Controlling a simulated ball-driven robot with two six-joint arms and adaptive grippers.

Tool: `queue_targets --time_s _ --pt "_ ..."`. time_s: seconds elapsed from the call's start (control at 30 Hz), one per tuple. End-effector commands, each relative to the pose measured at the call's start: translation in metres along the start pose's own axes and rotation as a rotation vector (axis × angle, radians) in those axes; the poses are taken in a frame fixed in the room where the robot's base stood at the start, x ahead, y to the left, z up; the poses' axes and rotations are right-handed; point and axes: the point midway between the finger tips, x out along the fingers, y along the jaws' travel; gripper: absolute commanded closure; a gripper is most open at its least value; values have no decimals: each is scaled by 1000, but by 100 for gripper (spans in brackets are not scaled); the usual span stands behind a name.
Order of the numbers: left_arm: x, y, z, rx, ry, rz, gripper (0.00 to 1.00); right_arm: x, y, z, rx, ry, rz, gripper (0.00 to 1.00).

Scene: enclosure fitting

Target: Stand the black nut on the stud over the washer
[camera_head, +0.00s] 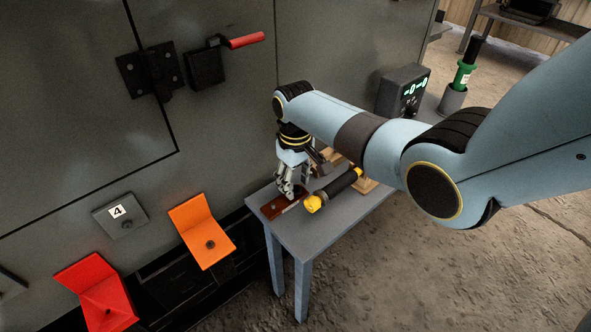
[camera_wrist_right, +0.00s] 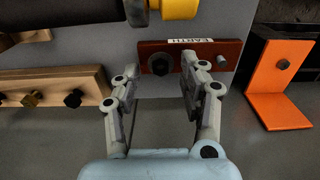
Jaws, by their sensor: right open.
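My right gripper (camera_head: 288,191) points down over the red-brown bar (camera_head: 270,210) at the table's left end. In the right wrist view the gripper (camera_wrist_right: 160,68) is open. A black hexagonal nut (camera_wrist_right: 160,63) stands at the left part of the bar (camera_wrist_right: 205,48), which carries a white label. The nut lies between the fingertips, with gaps on both sides. A smaller grey stud end (camera_wrist_right: 222,60) shows at the bar's right part. Whether a washer lies under the nut cannot be told. My left gripper is not in view.
A wooden rack (camera_wrist_right: 50,82) holds a brass piece (camera_wrist_right: 31,99) and another black piece (camera_wrist_right: 73,98). A black-and-yellow torch-like tool (camera_head: 335,190) lies beside the gripper. An orange bracket (camera_head: 202,232) and the grey cabinet (camera_head: 230,120) stand to the left.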

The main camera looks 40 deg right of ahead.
Motion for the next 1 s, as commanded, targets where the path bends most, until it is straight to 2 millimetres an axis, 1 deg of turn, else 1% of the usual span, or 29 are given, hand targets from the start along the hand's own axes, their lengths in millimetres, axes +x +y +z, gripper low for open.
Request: queue_targets --time_s 0.17,0.4,0.5,0.6,0.7,0.87,0.93,0.97,1.0 --pt "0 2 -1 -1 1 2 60 -25 1 -1 0 5 1 57" --pt "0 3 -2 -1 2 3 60 -81 1 -1 0 6 2 57" --pt "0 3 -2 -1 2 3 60 -98 0 -1 0 5 1 57" --pt "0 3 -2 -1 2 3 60 -109 0 -1 0 3 1 57" --pt "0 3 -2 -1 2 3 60 -115 0 0 0 2 0 57" --pt "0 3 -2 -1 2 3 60 -116 0 0 0 1 0 57" --pt "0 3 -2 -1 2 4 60 -114 -1 5 0 2 3 57" --pt "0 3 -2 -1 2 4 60 -112 -2 10 -1 4 5 57" --pt "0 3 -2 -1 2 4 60 -108 -3 18 -2 9 10 57"
